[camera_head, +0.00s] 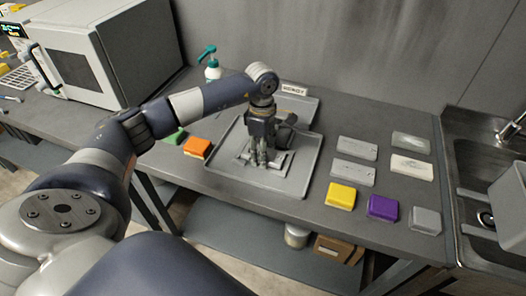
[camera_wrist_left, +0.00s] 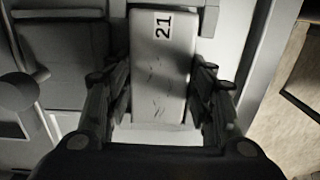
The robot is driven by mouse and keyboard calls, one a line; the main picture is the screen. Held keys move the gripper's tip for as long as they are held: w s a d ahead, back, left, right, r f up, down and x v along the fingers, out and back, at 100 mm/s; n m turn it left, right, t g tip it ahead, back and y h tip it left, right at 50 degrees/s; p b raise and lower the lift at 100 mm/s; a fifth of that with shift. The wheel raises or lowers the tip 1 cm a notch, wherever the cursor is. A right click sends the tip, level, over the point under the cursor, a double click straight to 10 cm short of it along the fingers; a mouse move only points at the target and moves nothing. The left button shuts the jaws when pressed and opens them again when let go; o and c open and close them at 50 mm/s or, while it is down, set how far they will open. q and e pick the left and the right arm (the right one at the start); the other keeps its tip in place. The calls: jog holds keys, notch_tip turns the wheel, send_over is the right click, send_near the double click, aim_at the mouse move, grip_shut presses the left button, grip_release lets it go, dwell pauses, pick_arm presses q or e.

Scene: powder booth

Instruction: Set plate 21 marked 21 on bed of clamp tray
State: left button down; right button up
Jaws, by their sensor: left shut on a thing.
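Plate 21 (camera_wrist_left: 160,75) is a pale grey rectangular plate with a black "21" near its far end in the left wrist view. My left gripper (camera_wrist_left: 160,100) is shut on its two long sides. In the head view my left gripper (camera_head: 260,158) points down over the middle of the clamp tray (camera_head: 297,187), a grey tray with a low rim. The plate is mostly hidden by the fingers there. I cannot tell whether the plate touches the bed (camera_wrist_left: 150,134). My right gripper is not in view.
Right of the tray lie grey plates (camera_head: 353,172), pale plates (camera_head: 411,142), and yellow (camera_head: 341,194), purple (camera_head: 382,207) and grey (camera_head: 425,219) blocks. An orange block (camera_head: 197,147) lies left.

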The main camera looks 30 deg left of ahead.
pick_arm(q)
jog(key=shift+s+d+f, duration=0.2)
jog(key=shift+s+f, duration=0.15)
jog(key=shift+f, duration=0.15)
jog(key=c, duration=0.8)
grip_release()
jog(key=shift+o, duration=0.8)
jog(key=shift+w+a, duration=0.1)
jog(key=shift+w, duration=0.1)
notch_tip(320, 180, up, 12)
jog(key=shift+w+a, duration=0.3)
